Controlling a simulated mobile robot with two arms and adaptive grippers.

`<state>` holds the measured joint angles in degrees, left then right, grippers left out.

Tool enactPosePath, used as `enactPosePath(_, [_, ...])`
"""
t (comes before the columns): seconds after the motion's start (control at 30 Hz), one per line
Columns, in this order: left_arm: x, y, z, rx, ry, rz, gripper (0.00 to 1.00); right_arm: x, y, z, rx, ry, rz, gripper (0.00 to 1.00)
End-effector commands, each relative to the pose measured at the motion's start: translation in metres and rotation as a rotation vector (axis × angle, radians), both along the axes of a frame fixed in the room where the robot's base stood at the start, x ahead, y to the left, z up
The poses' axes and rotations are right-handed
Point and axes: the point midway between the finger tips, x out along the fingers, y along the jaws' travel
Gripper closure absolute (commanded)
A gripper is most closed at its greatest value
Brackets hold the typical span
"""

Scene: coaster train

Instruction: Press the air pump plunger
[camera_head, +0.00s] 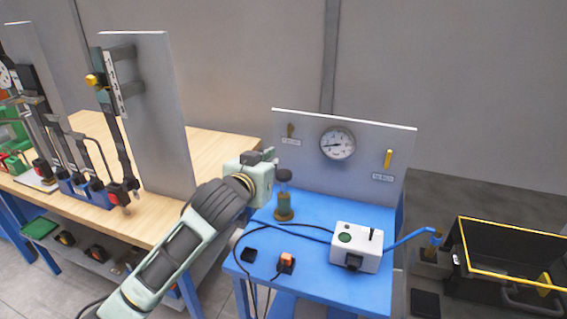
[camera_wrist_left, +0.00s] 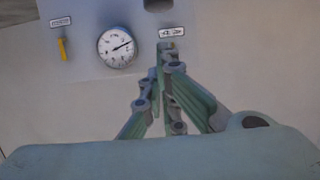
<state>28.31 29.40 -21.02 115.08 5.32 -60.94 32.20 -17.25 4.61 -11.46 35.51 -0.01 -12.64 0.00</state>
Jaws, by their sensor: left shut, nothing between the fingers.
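A gap to the knob cannot be judged. In the left wrist view, the left gripper's fingers (camera_wrist_left: 170,70) are shut and empty, pointing at the upright panel. A dark shape (camera_wrist_left: 159,4) at the top edge there may be the knob, largely cut off. My right gripper is not in view.
The panel (camera_head: 370,180) behind the pump carries a gauge (camera_head: 338,144), a brass lever (camera_head: 290,130) and a yellow lever (camera_head: 389,158). A white box (camera_head: 358,240) with a blue hose sits right of the pump. A wooden bench (camera_head: 225,145) stands left; a black crate (camera_head: 490,250) is right.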

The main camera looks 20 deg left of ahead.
Motion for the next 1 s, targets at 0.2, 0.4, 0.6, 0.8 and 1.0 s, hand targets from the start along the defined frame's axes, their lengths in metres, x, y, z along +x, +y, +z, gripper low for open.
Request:
enactPosePath(0.2, [0.004, 0.001, 0.011, -0.006, -0.020, 0.000, 1.00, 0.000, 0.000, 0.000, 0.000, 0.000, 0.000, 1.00])
enactPosePath(0.4, [0.004, 0.001, 0.010, -0.005, -0.019, 0.001, 1.00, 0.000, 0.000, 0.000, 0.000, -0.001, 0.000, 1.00])
enactPosePath(0.6, [0.016, 0.001, 0.008, -0.005, -0.017, 0.002, 1.00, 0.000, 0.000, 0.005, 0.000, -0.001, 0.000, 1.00])
enactPosePath(0.8, [0.049, 0.000, 0.001, -0.005, -0.016, 0.002, 1.00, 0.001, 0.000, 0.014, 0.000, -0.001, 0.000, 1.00])
enactPosePath(1.0, [0.082, -0.002, -0.007, -0.004, -0.017, 0.002, 1.00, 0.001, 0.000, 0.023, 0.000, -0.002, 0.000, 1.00])
